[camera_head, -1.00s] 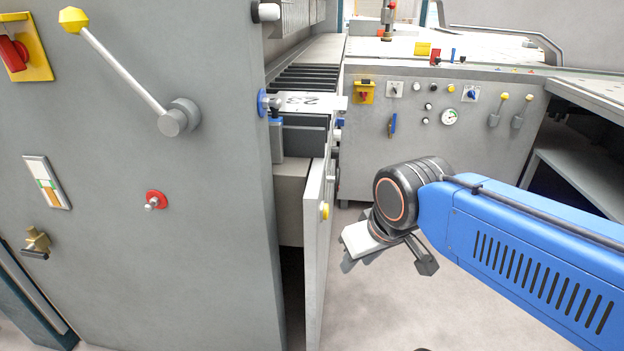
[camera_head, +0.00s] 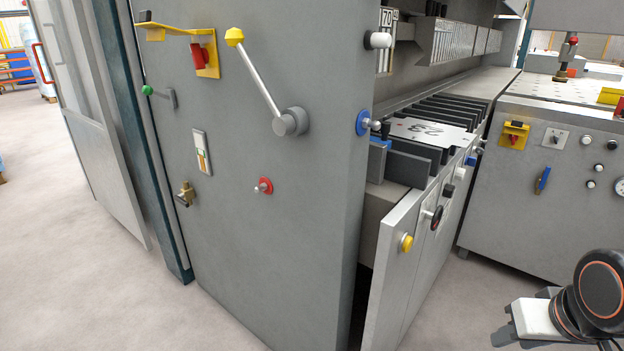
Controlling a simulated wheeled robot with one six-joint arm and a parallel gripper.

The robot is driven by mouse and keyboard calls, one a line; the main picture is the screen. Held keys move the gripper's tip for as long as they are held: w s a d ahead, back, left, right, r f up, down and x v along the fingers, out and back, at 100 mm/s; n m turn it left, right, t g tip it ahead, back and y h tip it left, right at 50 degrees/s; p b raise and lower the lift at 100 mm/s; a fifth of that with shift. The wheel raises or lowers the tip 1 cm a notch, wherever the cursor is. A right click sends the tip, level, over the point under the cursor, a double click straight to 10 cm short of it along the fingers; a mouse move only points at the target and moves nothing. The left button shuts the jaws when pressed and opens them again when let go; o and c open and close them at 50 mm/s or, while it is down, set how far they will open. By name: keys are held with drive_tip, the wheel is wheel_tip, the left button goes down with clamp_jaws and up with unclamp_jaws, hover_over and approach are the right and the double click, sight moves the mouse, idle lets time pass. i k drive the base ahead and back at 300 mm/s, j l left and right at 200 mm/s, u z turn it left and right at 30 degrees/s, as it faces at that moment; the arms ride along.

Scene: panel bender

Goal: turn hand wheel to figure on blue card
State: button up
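A small dark hand wheel (camera_head: 433,216) with a reddish middle sits on the front of the low grey panel, seen nearly edge-on. A white plate or card (camera_head: 428,132) with a black figure that looks like 23 lies above the dark slats. I cannot make out a blue card for certain; a small blue piece (camera_head: 470,161) shows at the panel's top edge. My gripper (camera_head: 510,333) is at the lower right, partly cut off, well apart from the wheel. Its finger gap is not clear.
A large grey cabinet (camera_head: 260,235) stands in front of me with a yellow-knobbed lever (camera_head: 262,80), a red-ringed knob (camera_head: 263,187) and a brass tap (camera_head: 186,194). A yellow button (camera_head: 406,243) is on the low panel. Floor (camera_head: 455,300) is free right of it.

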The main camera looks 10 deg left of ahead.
sight(436, 217)
drive_tip(key=u, duration=0.45)
drive_tip(key=j+u, duration=0.1)
drive_tip(key=u, duration=0.35)
drive_tip(key=i+u, duration=0.1)
drive_tip(key=u, duration=1.2)
drive_tip(key=i+u, duration=0.1)
drive_tip(key=u, duration=0.35)
drive_tip(key=i+l+u, duration=0.1)
drive_tip(key=i+u, duration=0.15)
drive_tip(key=u, duration=0.15)
drive_tip(key=i+l+u, duration=0.15)
drive_tip(key=u, duration=0.25)
drive_tip(key=i+l+u, duration=0.2)
drive_tip(key=u, duration=0.25)
drive_tip(key=i+l, duration=0.25)
drive_tip(key=i+l+u, duration=0.1)
drive_tip(key=l, duration=0.4)
drive_tip(key=i+u, duration=0.1)
drive_tip(key=u, duration=4.2)
drive_tip(key=i+j+u, duration=0.1)
drive_tip(key=u, duration=0.35)
drive_tip(key=i+j+u, duration=0.15)
drive_tip(key=u, duration=0.3)
drive_tip(key=i+u, duration=0.1)
drive_tip(key=u, duration=0.35)
